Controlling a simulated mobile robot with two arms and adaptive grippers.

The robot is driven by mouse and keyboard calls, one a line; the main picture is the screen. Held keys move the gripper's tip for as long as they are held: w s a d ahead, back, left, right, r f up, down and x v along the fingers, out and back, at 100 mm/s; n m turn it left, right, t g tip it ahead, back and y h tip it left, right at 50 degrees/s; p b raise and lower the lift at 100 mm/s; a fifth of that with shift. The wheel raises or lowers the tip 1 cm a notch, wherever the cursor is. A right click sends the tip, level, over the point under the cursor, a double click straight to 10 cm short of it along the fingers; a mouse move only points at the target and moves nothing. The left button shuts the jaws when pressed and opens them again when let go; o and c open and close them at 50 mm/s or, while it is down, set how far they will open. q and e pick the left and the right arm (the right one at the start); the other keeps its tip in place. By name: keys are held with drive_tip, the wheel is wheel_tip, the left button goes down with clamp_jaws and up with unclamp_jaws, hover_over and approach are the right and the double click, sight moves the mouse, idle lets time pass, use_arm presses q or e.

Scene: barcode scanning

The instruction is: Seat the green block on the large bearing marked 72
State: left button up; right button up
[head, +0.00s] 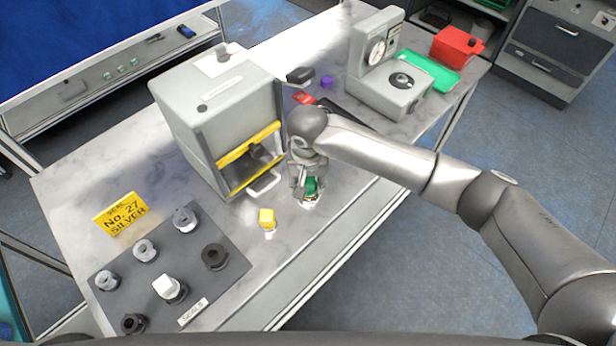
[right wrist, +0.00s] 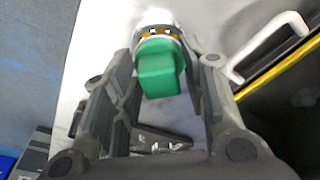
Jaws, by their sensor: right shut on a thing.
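The green block (head: 311,186) is at the workbench's front edge, below the open front of the grey press-like box. My right gripper (head: 305,190) comes down over it from above. In the right wrist view the green block (right wrist: 160,75) is between the fingers of my right gripper (right wrist: 165,65), which is shut on it. A pale round part with orange and dark marks (right wrist: 158,32) shows at the block's far end; I cannot tell whether they are joined or only touching. I cannot read a 72 on any bearing. My left gripper is not in view.
The grey box (head: 205,110) with a yellow-edged opening stands left of my right gripper. A yellow block (head: 267,217) is on a small pale base nearby. A dark mat (head: 205,285) holds several ring parts and a white block (head: 167,287). A dial machine (head: 375,85) stands behind.

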drive_tip(key=shift+f+p, duration=0.4)
drive_tip(key=shift+f, duration=0.25)
idle(0.6)
drive_tip(key=o, duration=1.2)
drive_tip(key=shift+o, duration=0.4)
drive_tip(key=shift+f, duration=0.1)
drive_tip(key=shift+o, duration=1.3)
wheel_tip(320, 180, up, 6)
drive_tip(key=p, duration=0.6)
drive_tip(key=shift+f, duration=0.2)
drive_tip(key=shift+r+p, duration=0.35)
drive_tip(key=shift+r, duration=0.65)
